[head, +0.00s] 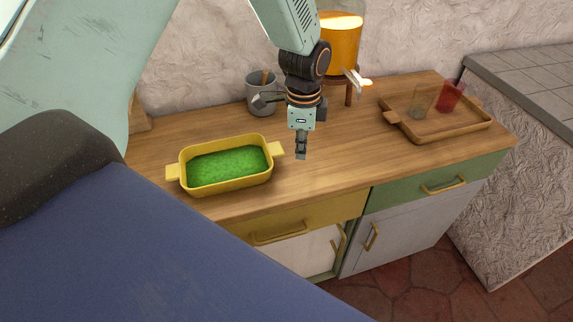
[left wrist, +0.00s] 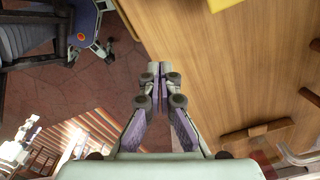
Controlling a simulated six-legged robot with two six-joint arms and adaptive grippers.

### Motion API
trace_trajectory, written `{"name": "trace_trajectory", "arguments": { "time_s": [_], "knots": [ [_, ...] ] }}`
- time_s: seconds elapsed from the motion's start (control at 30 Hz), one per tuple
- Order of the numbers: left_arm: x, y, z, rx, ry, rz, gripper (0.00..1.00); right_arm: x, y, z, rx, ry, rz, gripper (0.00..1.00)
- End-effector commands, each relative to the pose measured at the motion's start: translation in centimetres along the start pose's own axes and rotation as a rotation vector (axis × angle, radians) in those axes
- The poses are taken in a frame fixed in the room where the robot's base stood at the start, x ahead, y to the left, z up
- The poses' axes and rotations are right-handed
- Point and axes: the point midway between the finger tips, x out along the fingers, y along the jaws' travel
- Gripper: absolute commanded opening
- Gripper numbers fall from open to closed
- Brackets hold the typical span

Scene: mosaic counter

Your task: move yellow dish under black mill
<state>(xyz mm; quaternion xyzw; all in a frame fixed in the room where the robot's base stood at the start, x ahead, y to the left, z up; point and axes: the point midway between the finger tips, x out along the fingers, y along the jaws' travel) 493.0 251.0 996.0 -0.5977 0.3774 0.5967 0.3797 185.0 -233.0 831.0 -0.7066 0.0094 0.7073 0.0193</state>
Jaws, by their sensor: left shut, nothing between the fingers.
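The yellow dish (head: 226,187) is a rectangular pan with two tab handles and a green filling. It stands on the left part of the wooden counter in the head view. A yellow corner at the top edge of the left wrist view (left wrist: 219,4) appears to be part of it. My left gripper (head: 301,156) points down to the right of the dish, apart from it. It is shut and empty, and its closed fingers show in the left wrist view (left wrist: 160,80). I see no black mill in either view. My right gripper is not in view.
A grey mug (head: 261,96) and a dispenser of orange liquid (head: 341,45) stand at the back. A wooden tray (head: 440,131) with two glasses (head: 450,95) is on the right. The counter (head: 345,160) between dish and tray is clear, ending at its front edge.

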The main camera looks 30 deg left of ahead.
Motion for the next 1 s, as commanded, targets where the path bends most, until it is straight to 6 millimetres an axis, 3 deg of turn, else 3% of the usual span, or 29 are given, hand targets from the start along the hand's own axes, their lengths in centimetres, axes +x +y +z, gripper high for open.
{"name": "trace_trajectory", "arguments": {
  "time_s": [0.07, 0.17, 0.27, 0.73, 1.0],
  "knots": [
    [-1.1, -0.6, 0.0, 0.033, -0.003, 0.0, 0.0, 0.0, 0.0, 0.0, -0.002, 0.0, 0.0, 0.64],
    [-1.3, -0.8, 0.0, 0.052, -0.006, 0.002, 0.0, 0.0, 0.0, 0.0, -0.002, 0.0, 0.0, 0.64],
    [-0.2, -0.8, 0.0, 0.054, -0.008, 0.005, 0.0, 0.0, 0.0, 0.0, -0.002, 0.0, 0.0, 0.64],
    [8.5, -0.8, -0.3, 0.053, -0.007, 0.004, 0.0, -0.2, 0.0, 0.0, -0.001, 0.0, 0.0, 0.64],
    [8.2, -1.1, 2.9, 0.05, -0.005, 0.002, 0.0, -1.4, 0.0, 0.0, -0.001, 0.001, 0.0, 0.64]
  ]
}}
